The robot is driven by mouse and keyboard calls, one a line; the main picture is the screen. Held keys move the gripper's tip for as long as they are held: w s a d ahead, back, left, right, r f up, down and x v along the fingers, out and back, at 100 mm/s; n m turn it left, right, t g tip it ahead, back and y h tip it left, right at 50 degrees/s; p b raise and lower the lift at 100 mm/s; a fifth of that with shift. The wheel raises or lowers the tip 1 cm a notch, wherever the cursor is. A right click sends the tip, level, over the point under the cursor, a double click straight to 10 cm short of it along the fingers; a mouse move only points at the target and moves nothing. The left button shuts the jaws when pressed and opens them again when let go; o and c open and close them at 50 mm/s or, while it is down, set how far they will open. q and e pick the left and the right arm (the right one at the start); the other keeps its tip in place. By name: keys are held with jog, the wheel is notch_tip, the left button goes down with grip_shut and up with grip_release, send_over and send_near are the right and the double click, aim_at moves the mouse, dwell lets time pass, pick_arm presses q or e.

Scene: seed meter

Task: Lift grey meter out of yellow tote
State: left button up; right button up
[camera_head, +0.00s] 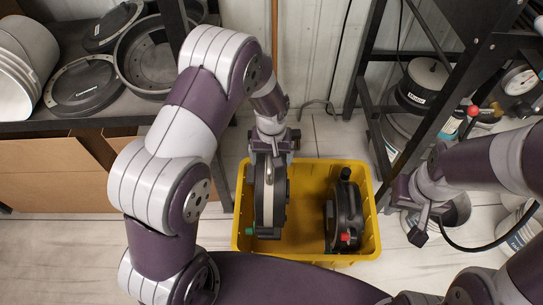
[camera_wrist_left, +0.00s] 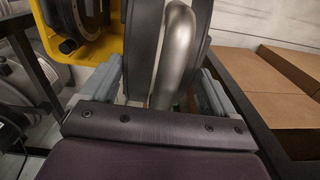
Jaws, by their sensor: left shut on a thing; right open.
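The grey meter (camera_head: 267,195), a disc-shaped housing with a green knob low on it, is held upright over the left part of the yellow tote (camera_head: 308,260). I cannot tell how far its lower edge is above the tote floor. My left gripper (camera_head: 271,150) is shut on its top. In the left wrist view the grey meter (camera_wrist_left: 143,50) and its silver curved tube sit between the fingers (camera_wrist_left: 162,92). A second, dark meter (camera_head: 343,215) with a red knob stands in the tote's right side. My right gripper (camera_head: 418,224) is open and empty, right of the tote.
A bench with pans and lids (camera_head: 85,85) and a white bucket (camera_head: 25,60) stands at left, above cardboard boxes (camera_head: 45,170). A black rack (camera_head: 440,110) with canisters stands at right. A grey bucket (camera_head: 452,213) is by my right gripper.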

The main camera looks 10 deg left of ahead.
pick_arm(q)
notch_tip(320, 180, up, 9)
jog(key=p, duration=0.7)
jog(key=shift+w, duration=0.15)
jog(key=shift+f, duration=0.1)
